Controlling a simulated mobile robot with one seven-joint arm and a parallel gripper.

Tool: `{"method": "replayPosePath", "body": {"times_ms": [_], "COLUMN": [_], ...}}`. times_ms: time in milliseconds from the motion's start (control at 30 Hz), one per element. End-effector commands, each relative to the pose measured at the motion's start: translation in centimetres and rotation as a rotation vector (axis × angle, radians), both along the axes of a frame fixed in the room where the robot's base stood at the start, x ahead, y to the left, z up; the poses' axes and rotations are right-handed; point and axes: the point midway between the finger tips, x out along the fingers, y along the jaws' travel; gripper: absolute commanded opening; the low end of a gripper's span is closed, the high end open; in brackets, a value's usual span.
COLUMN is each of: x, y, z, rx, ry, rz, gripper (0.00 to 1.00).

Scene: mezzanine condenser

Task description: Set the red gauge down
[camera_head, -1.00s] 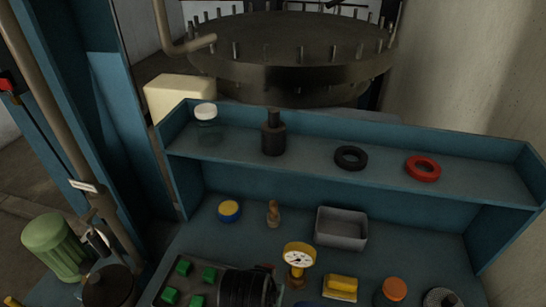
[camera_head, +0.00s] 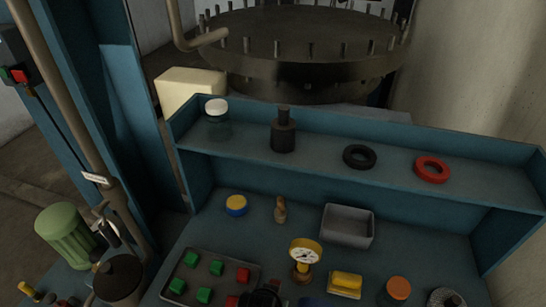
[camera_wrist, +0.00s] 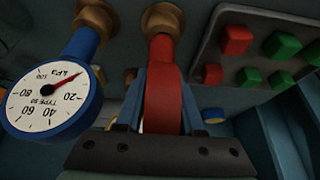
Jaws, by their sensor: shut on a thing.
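In the wrist view, my gripper (camera_wrist: 161,105) is shut on the red gauge (camera_wrist: 162,75), which shows edge-on between the fingers. Its brass stem (camera_wrist: 163,20) points to the top of the picture, and its dial face is not visible. I cannot tell whether its base touches the bench. A blue gauge (camera_wrist: 52,105) with a white dial is just left of it, apart from my gripper. In the head view, a dark part of my arm shows at the bottom edge; the fingers and red gauge cannot be made out there.
A tray (camera_head: 222,257) of red and green blocks lies left of my arm. A yellow gauge (camera_head: 305,252), yellow block (camera_head: 345,284), orange-lidded jar (camera_head: 398,289) and grey bin (camera_head: 346,228) stand to the right. The shelf (camera_head: 320,158) rises behind.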

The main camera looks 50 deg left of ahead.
Motion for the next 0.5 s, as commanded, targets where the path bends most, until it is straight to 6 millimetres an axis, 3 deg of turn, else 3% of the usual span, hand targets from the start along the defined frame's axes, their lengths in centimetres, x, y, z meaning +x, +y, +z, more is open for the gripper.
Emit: {"method": "replayPosePath", "body": {"times_ms": [133,167,300,500], "x": [0.06,0.00,0.00,0.01], "y": [0.05,0.01,0.02,0.02], "z": [-0.12,-0.24,-0.15,-0.14], "rx": [0.002,0.000,0.000,0.000], "ry": [-0.003,0.000,0.000,0.000], "rz": [0.000,0.000,0.000,0.000], "gripper": [0.00,0.39,0.64,0.66]}}
